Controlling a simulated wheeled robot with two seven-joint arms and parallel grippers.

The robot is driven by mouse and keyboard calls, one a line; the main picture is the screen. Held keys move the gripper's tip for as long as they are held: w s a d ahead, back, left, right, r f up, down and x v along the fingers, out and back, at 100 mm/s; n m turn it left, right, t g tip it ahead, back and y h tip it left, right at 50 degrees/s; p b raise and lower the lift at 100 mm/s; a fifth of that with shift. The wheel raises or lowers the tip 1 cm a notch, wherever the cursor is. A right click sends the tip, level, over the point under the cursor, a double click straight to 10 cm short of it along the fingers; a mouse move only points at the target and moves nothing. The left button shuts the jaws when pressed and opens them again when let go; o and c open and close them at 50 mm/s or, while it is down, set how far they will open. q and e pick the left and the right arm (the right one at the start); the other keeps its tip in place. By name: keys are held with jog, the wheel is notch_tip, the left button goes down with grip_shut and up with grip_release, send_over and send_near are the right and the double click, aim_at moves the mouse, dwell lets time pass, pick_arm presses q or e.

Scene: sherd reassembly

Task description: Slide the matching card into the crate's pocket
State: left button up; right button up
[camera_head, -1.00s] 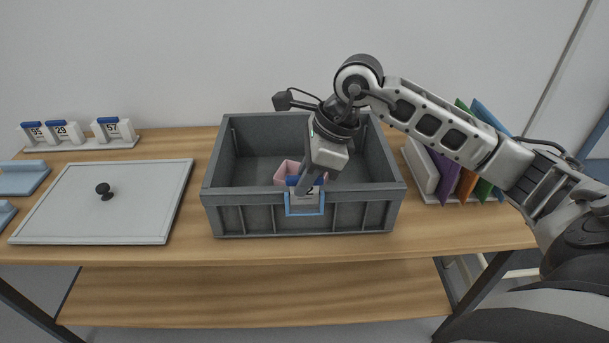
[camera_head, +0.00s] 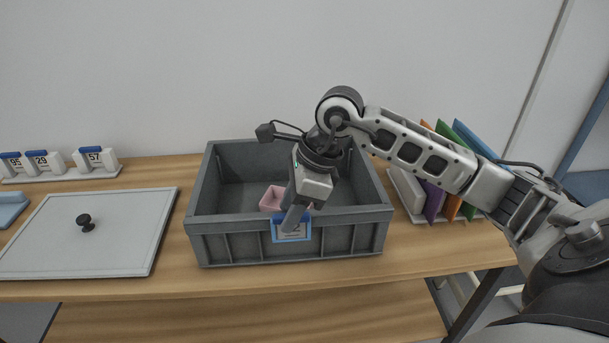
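The grey crate (camera_head: 215,246) stands mid-table. Its blue-framed pocket (camera_head: 273,236) is on the front wall. A white card with a blue top (camera_head: 304,220) is in the pocket, its top edge about level with the top of the frame. A "2" shows on it; the rest of the number is hidden by my finger. My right gripper (camera_head: 291,221) reaches down over the front rim and appears shut on the card; the far finger is hidden. My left gripper is not in view.
A pink box (camera_head: 270,199) sits inside the crate. At left are a grey lid (camera_head: 120,235) with a black knob and a rack (camera_head: 70,176) of cards 95, 29 and 57. Coloured folders (camera_head: 436,200) stand at right.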

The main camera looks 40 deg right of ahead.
jog(key=shift+f, duration=0.2)
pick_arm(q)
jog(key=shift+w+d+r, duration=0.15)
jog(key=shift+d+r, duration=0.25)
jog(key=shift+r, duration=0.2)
pick_arm(e)
jog(key=v, duration=1.6)
jog(key=shift+r, duration=0.2)
jog(key=shift+w, duration=0.1)
